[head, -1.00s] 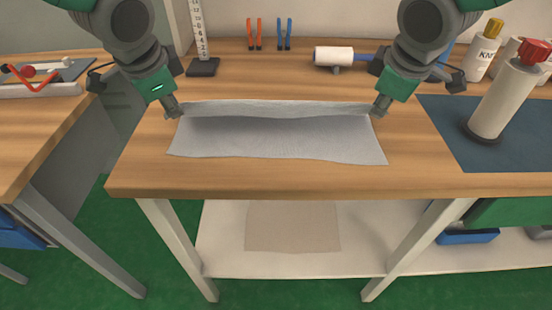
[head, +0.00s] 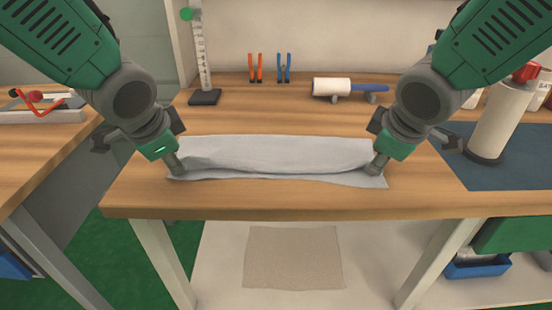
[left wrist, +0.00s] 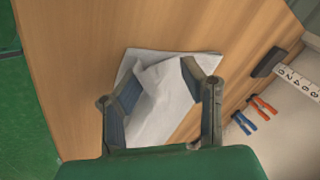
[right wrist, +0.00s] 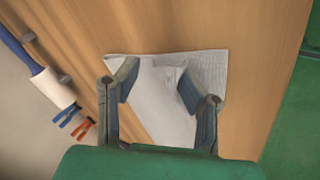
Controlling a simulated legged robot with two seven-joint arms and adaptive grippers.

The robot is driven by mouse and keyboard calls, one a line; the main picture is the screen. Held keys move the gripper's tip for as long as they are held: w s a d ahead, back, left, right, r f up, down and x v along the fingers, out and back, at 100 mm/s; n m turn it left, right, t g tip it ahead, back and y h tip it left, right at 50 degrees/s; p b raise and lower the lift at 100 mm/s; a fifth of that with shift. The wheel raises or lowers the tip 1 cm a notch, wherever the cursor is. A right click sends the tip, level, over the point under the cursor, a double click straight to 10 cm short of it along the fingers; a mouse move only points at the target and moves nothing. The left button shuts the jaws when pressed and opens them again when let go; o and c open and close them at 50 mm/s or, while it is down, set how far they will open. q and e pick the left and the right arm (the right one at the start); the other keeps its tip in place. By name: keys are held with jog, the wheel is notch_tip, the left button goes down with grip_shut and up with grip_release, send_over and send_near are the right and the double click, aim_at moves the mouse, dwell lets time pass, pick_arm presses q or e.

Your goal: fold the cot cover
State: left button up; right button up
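The pale grey cot cover (head: 275,152) lies on the wooden table in the head view, doubled over toward the near side. A narrow strip of the lower layer shows along its near edge, and the fold looks slightly puffed and wrinkled. My left gripper (head: 175,168) is at the cover's near left corner, my right gripper (head: 377,166) at its near right corner. In the left wrist view the fingers stand apart with the crumpled cover corner (left wrist: 155,95) between and beneath them. In the right wrist view the fingers are also apart over the cover (right wrist: 160,95).
Behind the cover are a lint roller (head: 335,87), orange pliers (head: 256,68), blue pliers (head: 284,68) and an upright ruler (head: 201,60). A bottle with a red top (head: 500,120) stands on a dark blue mat (head: 455,165) at right. The wooden table (head: 300,203) is clear around the cover.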

pick_arm(q)
jog(key=shift+f, duration=0.1)
pick_arm(e)
jog(key=shift+f, duration=0.1)
